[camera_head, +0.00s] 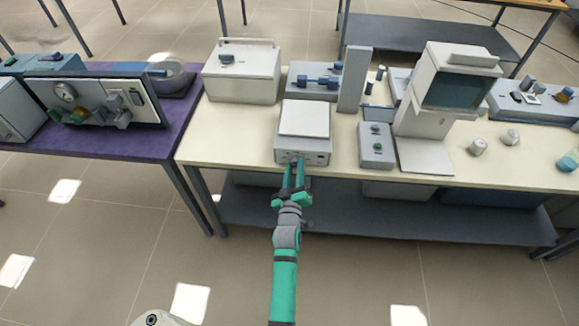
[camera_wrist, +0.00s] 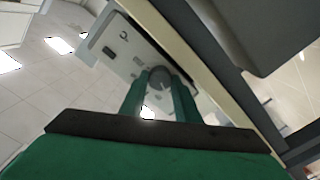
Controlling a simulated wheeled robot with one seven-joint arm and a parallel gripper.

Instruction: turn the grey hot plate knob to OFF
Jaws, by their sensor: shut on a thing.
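The hot plate (camera_head: 303,120) is a light grey box with a white square top, standing at the front edge of the cream table. Its front panel (camera_wrist: 124,55) faces me in the wrist view. The round grey knob (camera_wrist: 159,79) sits on that panel, between the two green fingers. My gripper (camera_head: 294,163) reaches the panel from the front and is shut on the knob, which it mostly hides in the head view. The wrist view shows my gripper (camera_wrist: 160,88) with a finger on each side of the knob. The knob's pointer and the OFF mark are too small to read.
A grey box with two buttons (camera_head: 376,146) stands right of the hot plate. A white box (camera_head: 242,72) stands to the left behind it, and a white instrument with a dark screen (camera_head: 443,100) is farther right. A dark shelf (camera_head: 380,211) lies under the table. The floor in front is clear.

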